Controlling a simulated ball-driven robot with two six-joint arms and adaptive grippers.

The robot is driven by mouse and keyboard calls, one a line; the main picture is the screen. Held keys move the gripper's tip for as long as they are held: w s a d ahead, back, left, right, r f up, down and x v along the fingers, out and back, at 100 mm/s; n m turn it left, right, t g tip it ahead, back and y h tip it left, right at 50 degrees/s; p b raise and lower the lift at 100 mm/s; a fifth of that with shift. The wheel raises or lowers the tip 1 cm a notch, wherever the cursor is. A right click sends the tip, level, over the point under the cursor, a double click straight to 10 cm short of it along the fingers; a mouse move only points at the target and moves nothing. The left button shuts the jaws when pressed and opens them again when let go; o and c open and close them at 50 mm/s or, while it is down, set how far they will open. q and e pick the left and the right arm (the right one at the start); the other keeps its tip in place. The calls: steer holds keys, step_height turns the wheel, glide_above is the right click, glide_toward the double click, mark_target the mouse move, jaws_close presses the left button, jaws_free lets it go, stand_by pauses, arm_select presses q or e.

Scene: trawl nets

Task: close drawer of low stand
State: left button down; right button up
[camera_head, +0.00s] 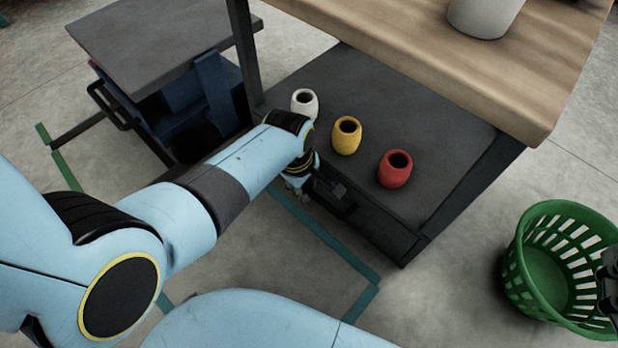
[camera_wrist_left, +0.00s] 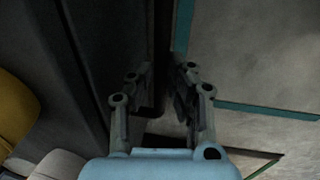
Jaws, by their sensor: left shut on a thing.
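The low stand (camera_head: 452,186) is a dark grey unit under a wooden tabletop. Its drawer (camera_head: 378,226) is in the front face below the stand's top, with a dark handle (camera_head: 337,199). The drawer front looks close to the stand's face; any small gap is hard to tell. My left gripper (camera_head: 299,187) is at the handle's left end, partly hidden by its own wrist. In the left wrist view the two fingers (camera_wrist_left: 158,90) are shut on the dark handle bar (camera_wrist_left: 163,45) beside the drawer front (camera_wrist_left: 85,60).
White (camera_head: 305,107), yellow (camera_head: 346,140) and red (camera_head: 395,174) pots stand on the low stand. A green basket (camera_head: 528,268) is on the floor at right, with a dark part, possibly my right gripper, at the picture edge. A dark cart (camera_head: 160,40) stands at left. Floor before the drawer is clear.

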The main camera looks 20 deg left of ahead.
arm_select(q)
steer(key=shift+w+r, duration=0.1)
steer(key=shift+w, duration=0.2)
steer(key=c, duration=1.3)
jaws_free()
steer(key=shift+d, duration=0.1)
steer(key=shift+s, duration=0.1)
